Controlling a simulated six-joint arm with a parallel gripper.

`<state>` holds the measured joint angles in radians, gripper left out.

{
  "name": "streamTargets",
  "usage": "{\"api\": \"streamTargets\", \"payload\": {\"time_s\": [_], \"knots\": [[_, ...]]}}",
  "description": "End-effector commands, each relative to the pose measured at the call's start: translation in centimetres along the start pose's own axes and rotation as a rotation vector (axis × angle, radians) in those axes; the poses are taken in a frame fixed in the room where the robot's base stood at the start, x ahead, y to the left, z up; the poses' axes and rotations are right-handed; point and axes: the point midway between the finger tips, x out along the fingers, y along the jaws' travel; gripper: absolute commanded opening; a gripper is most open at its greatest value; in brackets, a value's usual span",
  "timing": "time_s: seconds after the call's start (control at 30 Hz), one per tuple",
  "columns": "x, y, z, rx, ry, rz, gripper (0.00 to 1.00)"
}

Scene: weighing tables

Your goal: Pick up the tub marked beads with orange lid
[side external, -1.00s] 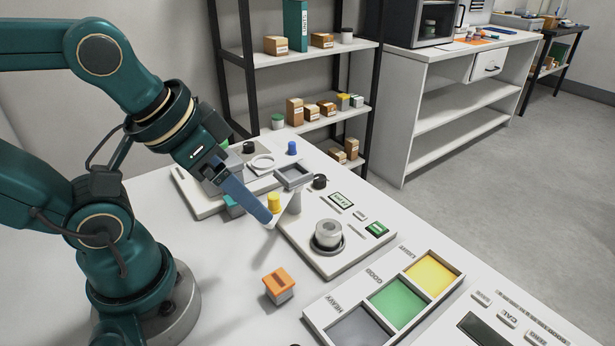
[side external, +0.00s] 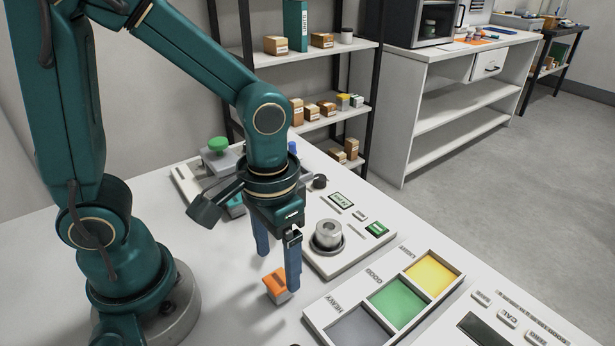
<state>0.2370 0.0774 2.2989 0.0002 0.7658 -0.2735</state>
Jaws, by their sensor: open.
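The small tub with the orange lid (side external: 275,283) stands on the white table, left of the sorting tray. Its front right part is partly covered by one of my fingers, and any marking on it is too small to read. My gripper (side external: 277,272) points down with its two blue fingers spread apart. One finger comes down at the tub's right side, and the other is behind and to the left of it. The jaws hold nothing. I cannot tell whether either finger touches the tub.
A tray (side external: 313,314) with grey, green and yellow compartments lies to the right. Another device with a green knob (side external: 218,144) stands farther back. The table in front of the tub is mostly clear.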

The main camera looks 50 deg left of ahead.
Motion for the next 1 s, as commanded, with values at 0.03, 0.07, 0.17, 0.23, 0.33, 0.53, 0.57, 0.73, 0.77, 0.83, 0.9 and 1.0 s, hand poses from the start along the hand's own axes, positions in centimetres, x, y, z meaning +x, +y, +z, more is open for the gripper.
{"api": "streamTargets", "payload": {"time_s": [0.03,0.07,0.17,0.23,0.33,0.53,0.57,0.73,0.77,0.83,0.9,1.0], "knots": [[0.6,0.0,0.1,0.000,-0.006,-0.002,0.81],[1.0,-0.1,0.2,0.000,-0.007,-0.002,0.81],[2.2,-0.1,0.2,-0.001,-0.006,-0.002,0.81],[2.9,-0.1,0.1,-0.001,-0.005,-0.002,0.81],[3.6,-0.1,0.1,-0.001,-0.003,-0.002,0.81],[4.1,-0.1,0.0,-0.001,0.001,-0.001,0.81],[4.1,-0.1,0.0,-0.001,0.001,0.000,0.81],[4.1,-0.1,0.0,-0.001,0.001,0.000,0.70],[4.1,-0.1,0.0,-0.001,0.001,0.000,0.58],[4.1,-0.1,0.0,-0.001,0.001,0.000,0.32],[4.1,-0.1,0.0,-0.001,0.001,0.000,0.05],[4.1,-0.1,0.0,-0.001,0.001,0.000,0.00]]}}
